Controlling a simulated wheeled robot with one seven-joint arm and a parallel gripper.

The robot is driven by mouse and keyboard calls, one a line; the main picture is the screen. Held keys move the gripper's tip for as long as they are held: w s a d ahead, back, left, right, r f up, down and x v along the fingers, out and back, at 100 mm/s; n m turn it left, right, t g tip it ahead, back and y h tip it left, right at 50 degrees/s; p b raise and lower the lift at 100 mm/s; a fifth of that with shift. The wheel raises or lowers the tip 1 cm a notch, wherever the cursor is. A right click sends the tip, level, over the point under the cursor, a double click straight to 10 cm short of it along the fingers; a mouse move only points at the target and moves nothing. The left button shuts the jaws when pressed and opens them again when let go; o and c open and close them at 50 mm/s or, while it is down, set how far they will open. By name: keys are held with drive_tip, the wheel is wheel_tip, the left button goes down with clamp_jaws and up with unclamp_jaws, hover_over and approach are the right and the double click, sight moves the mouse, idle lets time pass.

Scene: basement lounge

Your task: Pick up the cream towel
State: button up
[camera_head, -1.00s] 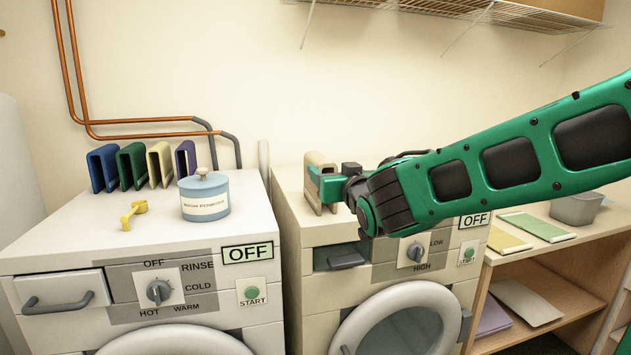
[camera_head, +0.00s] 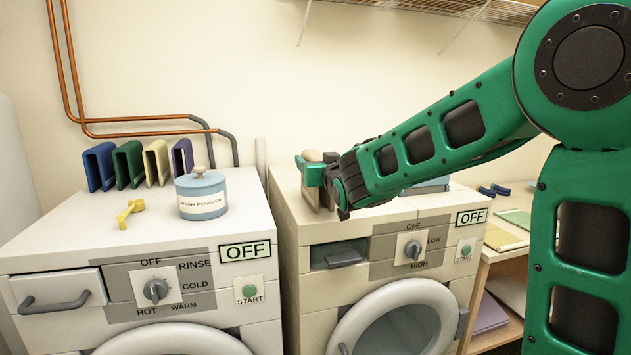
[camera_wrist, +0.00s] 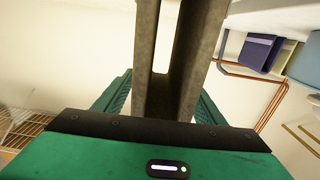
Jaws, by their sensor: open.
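In the wrist view this folded towel (camera_wrist: 153,95) looks grey-brown in shadow and stands between my two green fingers. My gripper (camera_head: 318,178) is open around it; I cannot tell whether either finger touches it. A second pale, yellowish-cream folded towel (camera_head: 157,162) stands on the left washer, between a green towel (camera_head: 129,164) and a purple towel (camera_head: 182,157), away from my gripper.
On the left washer (camera_head: 60,222) are a blue towel (camera_head: 100,167), a wash powder jar (camera_head: 202,193) and a small yellow object (camera_head: 130,211). A wire shelf (camera_head: 450,8) hangs above. Copper pipes (camera_head: 68,85) run along the wall.

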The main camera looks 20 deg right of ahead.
drive_tip(key=shift+c, duration=0.3)
drive_tip(key=c, duration=1.2)
